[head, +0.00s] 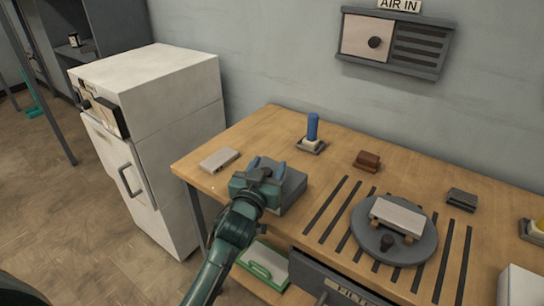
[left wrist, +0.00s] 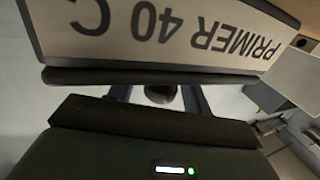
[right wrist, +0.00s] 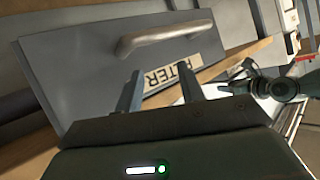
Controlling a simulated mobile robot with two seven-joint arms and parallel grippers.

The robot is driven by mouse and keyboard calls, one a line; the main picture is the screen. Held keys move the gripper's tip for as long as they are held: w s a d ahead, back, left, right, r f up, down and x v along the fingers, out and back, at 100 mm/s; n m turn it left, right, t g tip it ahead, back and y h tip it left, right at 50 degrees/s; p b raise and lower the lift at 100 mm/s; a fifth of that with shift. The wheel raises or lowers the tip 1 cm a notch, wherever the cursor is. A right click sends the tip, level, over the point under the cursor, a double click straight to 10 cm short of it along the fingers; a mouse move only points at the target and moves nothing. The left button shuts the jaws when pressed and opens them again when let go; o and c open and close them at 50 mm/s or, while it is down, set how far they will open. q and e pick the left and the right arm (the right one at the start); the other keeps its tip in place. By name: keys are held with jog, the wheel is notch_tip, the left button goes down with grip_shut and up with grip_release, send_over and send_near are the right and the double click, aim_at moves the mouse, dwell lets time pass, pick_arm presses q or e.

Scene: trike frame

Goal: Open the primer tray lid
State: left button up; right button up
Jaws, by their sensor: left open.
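The grey primer tray (head: 290,192) sits at the left part of the wooden bench, partly hidden behind my left gripper (head: 267,168). Its lid looks down, though my gripper covers much of the top. In the left wrist view a pale label (left wrist: 160,30) reads PRIMER 40 C upside down, close to the camera. My left gripper is open at the tray; a dark round knob (left wrist: 160,93) shows between its fingers, and contact cannot be told. My right gripper (right wrist: 160,88) is open and empty in front of a grey FILTER drawer (right wrist: 130,65), with its bar handle beyond the fingers.
A white cabinet (head: 165,150) stands left of the bench. On the bench are a pale block (head: 219,160), a blue-handled item (head: 312,135), a brown block (head: 367,161) and a round grey turntable (head: 420,240) carrying a pale plate. A green-edged tray (head: 262,265) lies below.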

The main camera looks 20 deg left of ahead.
pick_arm(q)
jog(key=shift+w, duration=0.4)
jog(key=shift+s, duration=0.1)
jog(key=shift+c, duration=0.3)
jog(key=shift+r, duration=0.1)
grip_shut()
